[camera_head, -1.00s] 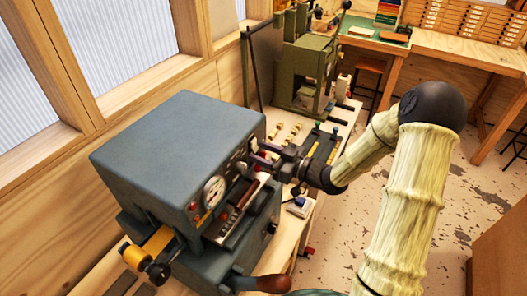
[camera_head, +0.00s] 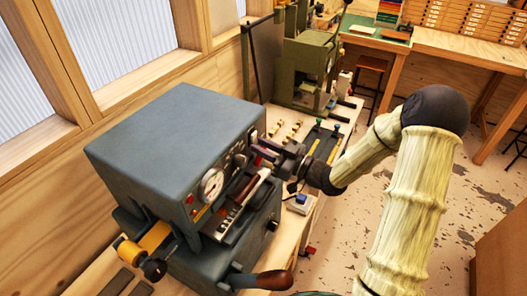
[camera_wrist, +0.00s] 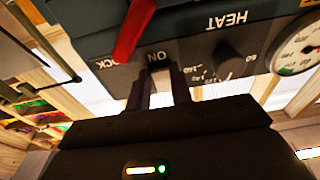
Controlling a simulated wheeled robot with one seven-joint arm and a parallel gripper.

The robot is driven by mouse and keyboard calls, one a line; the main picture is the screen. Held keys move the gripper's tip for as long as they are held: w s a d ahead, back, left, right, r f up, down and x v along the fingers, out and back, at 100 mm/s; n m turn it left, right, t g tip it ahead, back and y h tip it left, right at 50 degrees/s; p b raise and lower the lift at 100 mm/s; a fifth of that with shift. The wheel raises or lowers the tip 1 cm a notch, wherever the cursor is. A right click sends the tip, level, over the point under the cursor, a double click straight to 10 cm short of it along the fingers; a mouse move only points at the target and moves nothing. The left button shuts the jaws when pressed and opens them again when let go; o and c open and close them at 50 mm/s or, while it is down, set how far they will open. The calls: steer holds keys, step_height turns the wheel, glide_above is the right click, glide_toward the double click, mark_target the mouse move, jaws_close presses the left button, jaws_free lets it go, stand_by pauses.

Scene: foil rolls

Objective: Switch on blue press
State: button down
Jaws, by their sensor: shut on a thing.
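The blue press (camera_head: 175,140) is a blue-grey box on the bench, left of centre in the head view. Its front panel carries a dial and knobs. My gripper (camera_head: 268,151) is at the far end of that panel. In the wrist view, my gripper (camera_wrist: 158,72) has its two fingers against the panel right by the upside-down "ON" label (camera_wrist: 157,57). The fingers are shut on a small part there, taken to be the power switch, which they mostly hide. A red lever (camera_wrist: 132,32) stands close beside the fingers.
The heat knob (camera_wrist: 228,60) and round gauge (camera_wrist: 298,46) are right of the fingers in the wrist view. A dark handle (camera_head: 262,281) juts from the press front. A green press (camera_head: 305,70) stands behind. Small parts lie on the bench between them.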

steer(key=c, duration=1.2)
jaws_free()
steer(key=shift+c, duration=0.2)
steer(key=b+v, duration=0.5)
steer(key=v, duration=1.2)
steer(key=shift+d, duration=0.25)
